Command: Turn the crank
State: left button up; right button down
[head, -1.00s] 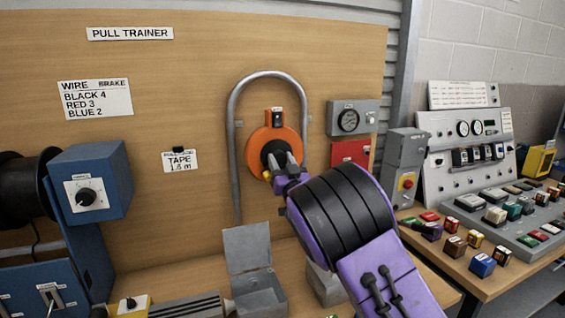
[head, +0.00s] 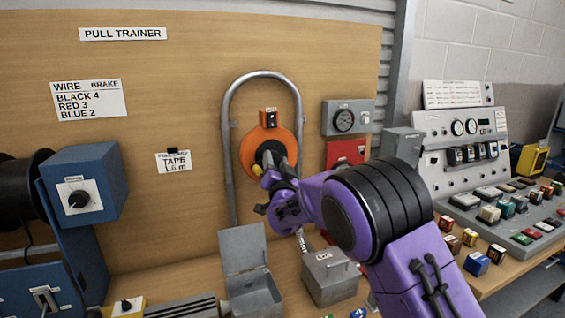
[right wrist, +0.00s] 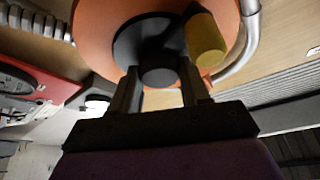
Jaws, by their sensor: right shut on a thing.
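An orange reel (head: 253,145) is mounted on the wooden panel, below the top of a grey bent pipe. Its crank has a black hub (right wrist: 157,76) and a yellow knob (right wrist: 206,40), which also shows at the reel's lower left in the head view (head: 257,169). My right gripper (right wrist: 160,88) is shut on the crank at its hub, with a dark finger on each side. In the head view the right gripper (head: 270,172) covers the reel's lower part, so the grip is partly hidden there. My left gripper is in neither view.
The grey pipe (head: 227,150) arches closely around the reel. An open grey box (head: 244,265) and a lidded grey box (head: 330,275) stand below on the bench.

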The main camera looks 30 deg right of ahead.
jog(key=shift+a+f+m+g+h, duration=0.1)
jog(key=shift+m+g+h, duration=0.25)
jog(key=shift+m, duration=0.55)
jog(key=shift+f+m+g+h, duration=0.1)
jog(key=shift+m+g+h, duration=0.25)
jog(key=shift+m, duration=0.55)
jog(key=shift+m+g+h, duration=0.3)
jog(key=shift+m+g, duration=0.6)
jog(key=shift+m, duration=1.5)
jog(key=shift+r+m+p, duration=0.1)
jog(key=shift+m+p, duration=0.2)
jog(key=shift+m, duration=0.5)
jog(key=c, duration=0.6)
grip_release()
jog(key=shift+o, duration=0.3)
jog(key=shift+a, duration=0.1)
jog(key=shift+r, duration=0.1)
